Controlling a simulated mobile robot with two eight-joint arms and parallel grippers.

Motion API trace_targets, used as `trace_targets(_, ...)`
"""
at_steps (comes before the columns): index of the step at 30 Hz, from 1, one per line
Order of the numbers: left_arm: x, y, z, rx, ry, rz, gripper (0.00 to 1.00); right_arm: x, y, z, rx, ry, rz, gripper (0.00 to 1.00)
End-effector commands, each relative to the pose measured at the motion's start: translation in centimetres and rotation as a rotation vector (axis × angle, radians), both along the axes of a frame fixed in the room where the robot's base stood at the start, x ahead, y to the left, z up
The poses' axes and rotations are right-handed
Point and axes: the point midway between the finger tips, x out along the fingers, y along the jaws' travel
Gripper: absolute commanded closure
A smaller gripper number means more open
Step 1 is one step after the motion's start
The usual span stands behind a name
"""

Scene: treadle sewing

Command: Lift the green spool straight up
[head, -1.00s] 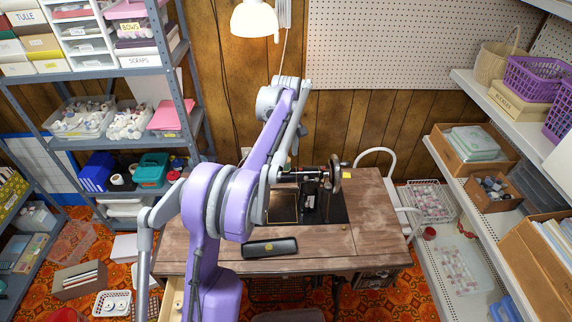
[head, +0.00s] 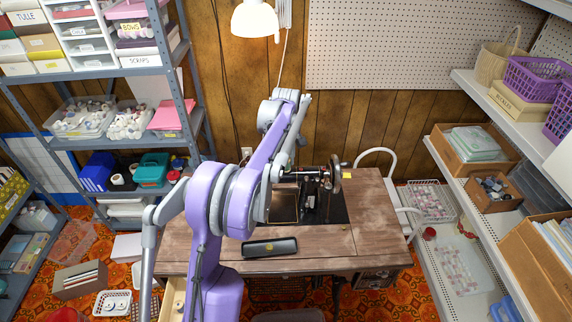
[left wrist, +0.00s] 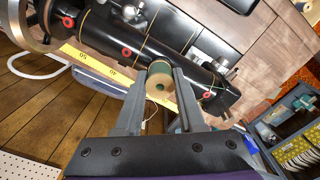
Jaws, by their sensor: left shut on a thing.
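The green spool (left wrist: 159,86) shows in the left wrist view with its round tan end toward the camera and dark green thread at its upper edge. My left gripper (left wrist: 158,92) is shut on it, one grey finger on each side. Beyond it lies the black sewing machine (left wrist: 195,75). I cannot tell whether the spool touches the machine or is clear of it. In the head view the machine (head: 312,175) stands on the wooden table (head: 375,215); my purple arm hides the spool and gripper there. My right gripper is not in view.
A dark oblong case (head: 270,247) lies at the table's front. The handwheel (head: 336,174) is at the machine's right end. A white lamp (head: 254,18) hangs above. Shelves stand on both sides. The table's right part is mostly clear.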

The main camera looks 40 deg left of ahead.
Motion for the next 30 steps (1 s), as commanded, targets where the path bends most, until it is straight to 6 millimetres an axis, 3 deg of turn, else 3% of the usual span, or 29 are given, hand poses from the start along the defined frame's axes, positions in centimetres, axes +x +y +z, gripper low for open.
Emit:
trace_targets(8, 0.0, 0.0, 0.4, 0.0, 0.0, 0.0, 1.0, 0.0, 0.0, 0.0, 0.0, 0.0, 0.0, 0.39)
trace_targets(21, 0.0, 0.0, 8.2, 0.0, -0.001, 0.0, 1.0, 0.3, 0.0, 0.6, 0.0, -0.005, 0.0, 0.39)
trace_targets(30, 0.0, 0.0, 11.2, 0.001, -0.001, 0.0, 1.0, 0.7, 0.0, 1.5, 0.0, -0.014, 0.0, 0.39)
